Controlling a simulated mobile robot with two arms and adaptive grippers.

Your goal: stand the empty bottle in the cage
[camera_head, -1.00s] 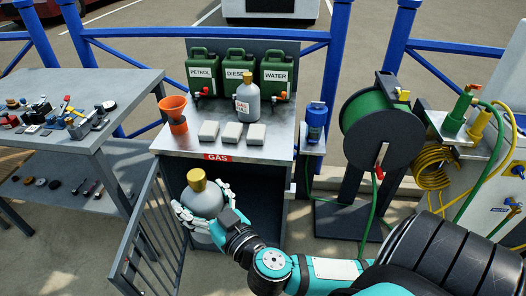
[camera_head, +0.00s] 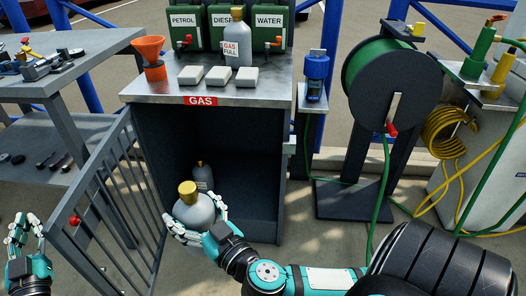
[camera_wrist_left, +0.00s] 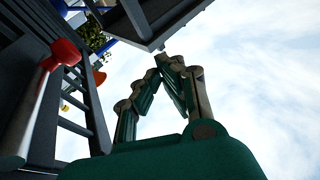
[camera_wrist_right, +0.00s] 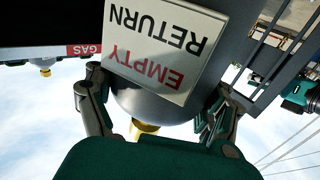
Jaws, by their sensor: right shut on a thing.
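The empty bottle (camera_head: 195,212), grey with a gold cap, is held upright at the front left of the cage opening. Its white "EMPTY RETURN" label shows upside down in the right wrist view (camera_wrist_right: 165,45). My right gripper (camera_head: 196,230) is shut around its body. Whether its base touches anything is hidden. The cage (camera_head: 250,150) is a dark open-fronted compartment under the counter. Its barred gate (camera_head: 100,205) stands open at the left. My left gripper (camera_head: 25,218) is empty beside the gate's outer side; its fingertips meet in the left wrist view (camera_wrist_left: 160,68).
Another grey bottle (camera_head: 203,176) stands inside the cage, behind the held one. A "GAS FULL" bottle (camera_head: 238,38) stands on the counter (camera_head: 270,90). A hose reel (camera_head: 392,85) is to the right. A red knob (camera_wrist_left: 65,52) on the gate is near my left gripper.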

